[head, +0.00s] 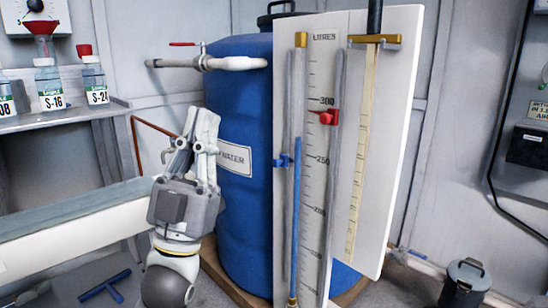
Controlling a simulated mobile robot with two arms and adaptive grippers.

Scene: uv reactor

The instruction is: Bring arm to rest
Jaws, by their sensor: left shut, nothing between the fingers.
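My left gripper (195,143) shows at the centre left, pointing up, with its fingers together and nothing between them. It stands in front of the left side of a blue water barrel (238,205) and overlaps it in the picture. I cannot tell whether it touches the barrel. The rest of my left arm runs down out of the bottom of the view. My right gripper is not in view.
A white litre gauge board (325,70) with a red marker (327,117) stands before the barrel. A pipe with a red-handled valve (205,62) juts left from the barrel. Sample bottles (50,88) stand on a shelf (60,120). A dark canister (465,284) is at lower right.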

